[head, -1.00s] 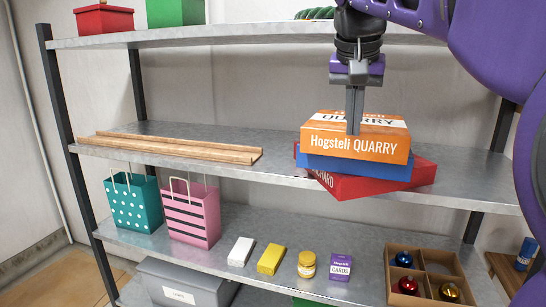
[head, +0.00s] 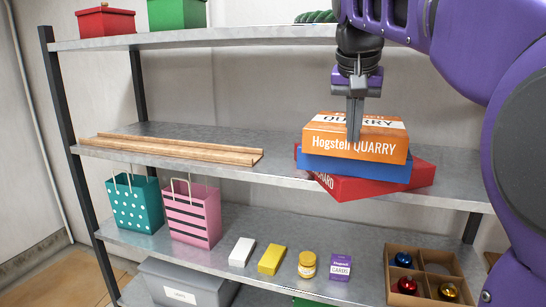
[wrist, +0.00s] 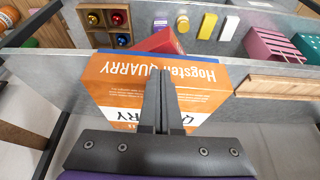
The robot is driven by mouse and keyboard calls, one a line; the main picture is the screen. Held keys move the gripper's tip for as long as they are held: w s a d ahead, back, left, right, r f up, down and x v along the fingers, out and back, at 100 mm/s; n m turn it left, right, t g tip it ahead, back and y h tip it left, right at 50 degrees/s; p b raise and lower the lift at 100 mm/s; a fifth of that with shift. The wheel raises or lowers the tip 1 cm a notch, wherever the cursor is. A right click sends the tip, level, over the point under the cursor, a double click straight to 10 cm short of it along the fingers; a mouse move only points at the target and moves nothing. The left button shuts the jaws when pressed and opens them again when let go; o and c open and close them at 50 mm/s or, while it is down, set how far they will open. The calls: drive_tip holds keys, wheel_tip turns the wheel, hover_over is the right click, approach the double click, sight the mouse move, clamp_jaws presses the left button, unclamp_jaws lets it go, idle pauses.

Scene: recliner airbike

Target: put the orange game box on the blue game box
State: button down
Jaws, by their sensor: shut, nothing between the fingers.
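The orange game box (head: 350,144), labelled "Hogsteli QUARRY", lies flat on top of the blue game box (head: 355,168) on the middle shelf. The blue box lies on a red game box (head: 385,185), turned at an angle. In the wrist view the orange box (wrist: 110,85) fills the middle, with a thin blue edge of the blue box (wrist: 120,53) beyond it. My gripper (head: 354,138) is shut and empty, pointing down in front of or over the orange box. In the wrist view its fingers (wrist: 161,75) are together and hide part of the box top; I cannot tell if they touch it.
Wooden rails (head: 170,149) lie on the left of the middle shelf (head: 240,180). Below are gift bags (head: 192,215), small boxes, a yellow jar (head: 307,264) and an ornament crate (head: 388,285).

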drive_tip(key=shift+w+d+p, duration=0.35)
drive_tip(key=shift+w+p, duration=0.3)
drive_tip(key=shift+w, duration=0.2)
drive_tip(key=shift+w+d+p, duration=0.3)
drive_tip(key=shift+w+p, duration=0.3)
drive_tip(key=shift+w, duration=0.3)
drive_tip(key=shift+w+d+p, duration=0.35)
drive_tip(key=shift+w+p, duration=0.3)
drive_tip(key=shift+w, duration=0.2)
drive_tip(key=shift+w+p+v, duration=0.2)
drive_tip(key=shift+p+v, duration=0.65)
drive_tip(key=shift+v, duration=0.35)
drive_tip(key=shift+w+v, duration=0.2)
drive_tip(key=shift+v, duration=0.75)
drive_tip(key=shift+w+v, duration=0.15)
drive_tip(key=shift+v, duration=0.8)
drive_tip(key=shift+d+r, duration=0.15)
